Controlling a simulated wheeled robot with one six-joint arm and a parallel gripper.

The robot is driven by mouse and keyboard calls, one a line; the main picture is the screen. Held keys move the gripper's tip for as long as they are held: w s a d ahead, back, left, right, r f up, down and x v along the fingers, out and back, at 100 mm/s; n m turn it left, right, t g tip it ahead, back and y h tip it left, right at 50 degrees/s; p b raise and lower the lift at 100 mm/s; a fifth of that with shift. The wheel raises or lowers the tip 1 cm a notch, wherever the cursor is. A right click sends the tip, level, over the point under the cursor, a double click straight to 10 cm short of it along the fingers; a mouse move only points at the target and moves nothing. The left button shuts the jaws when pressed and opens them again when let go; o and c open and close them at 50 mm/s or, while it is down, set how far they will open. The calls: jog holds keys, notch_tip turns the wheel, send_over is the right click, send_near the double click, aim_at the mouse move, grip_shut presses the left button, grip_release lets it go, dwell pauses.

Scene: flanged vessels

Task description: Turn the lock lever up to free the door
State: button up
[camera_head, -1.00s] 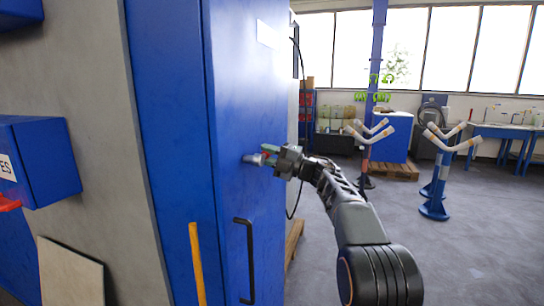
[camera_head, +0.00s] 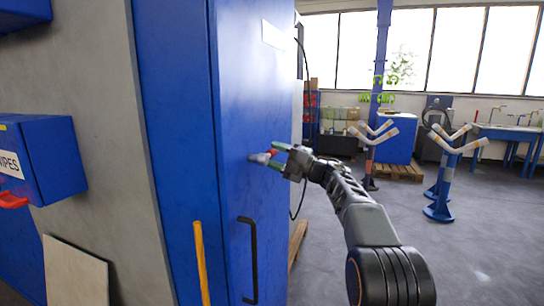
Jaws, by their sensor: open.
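The blue cabinet door (camera_head: 240,110) fills the middle of the view and looks closed. A small grey lock lever (camera_head: 259,158) with a reddish tip sticks out from the door above the black handle. My gripper (camera_head: 274,153) is at the lever, its jaws open around or just beside its outer end. I cannot tell whether the fingers touch it. The fingers partly hide the lever, so its exact angle is hard to read.
A black bar handle (camera_head: 248,260) is below the lever. A yellow bar (camera_head: 201,262) stands along the cabinet's left part. A blue wipes box (camera_head: 45,158) hangs on the left wall. Blue stands with pale arms (camera_head: 440,200) are at right. Grey floor between is clear.

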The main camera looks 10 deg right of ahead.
jog(key=b+v, duration=0.2)
jog(key=v, duration=1)
jog(key=shift+d, duration=0.1)
